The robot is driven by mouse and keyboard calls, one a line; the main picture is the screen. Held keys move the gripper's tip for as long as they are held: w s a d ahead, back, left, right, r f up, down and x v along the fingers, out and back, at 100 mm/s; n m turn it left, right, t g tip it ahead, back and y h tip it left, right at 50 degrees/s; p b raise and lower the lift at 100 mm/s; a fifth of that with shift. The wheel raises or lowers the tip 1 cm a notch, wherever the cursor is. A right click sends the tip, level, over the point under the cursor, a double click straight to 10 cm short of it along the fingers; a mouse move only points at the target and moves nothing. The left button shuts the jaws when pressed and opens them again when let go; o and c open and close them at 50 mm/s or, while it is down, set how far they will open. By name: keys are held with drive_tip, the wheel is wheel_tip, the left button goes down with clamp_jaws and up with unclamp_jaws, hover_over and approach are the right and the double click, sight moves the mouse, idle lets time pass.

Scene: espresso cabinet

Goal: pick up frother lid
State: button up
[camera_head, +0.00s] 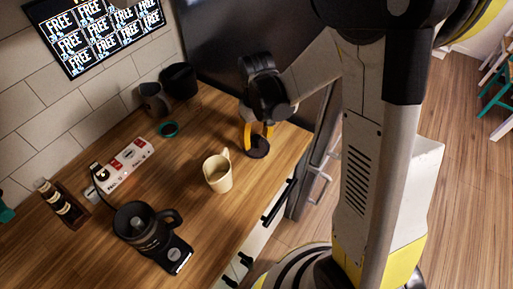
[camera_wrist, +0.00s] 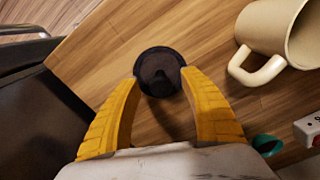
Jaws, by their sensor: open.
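The frother lid (camera_head: 257,147) is a small dark round disc on the wooden counter near its right corner. In the wrist view my gripper (camera_wrist: 160,80) has one finger on each side of the lid's near edge. I cannot tell whether the fingers touch it. The black frother (camera_head: 147,229) stands without a lid at the front left of the counter.
A cream mug (camera_head: 218,172) stands close to the left of my gripper. A dark cabinet (camera_head: 225,45) rises behind.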

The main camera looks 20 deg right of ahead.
drive_tip(key=shift+f, duration=0.5)
drive_tip(key=shift+r, duration=0.1)
clamp_jaws()
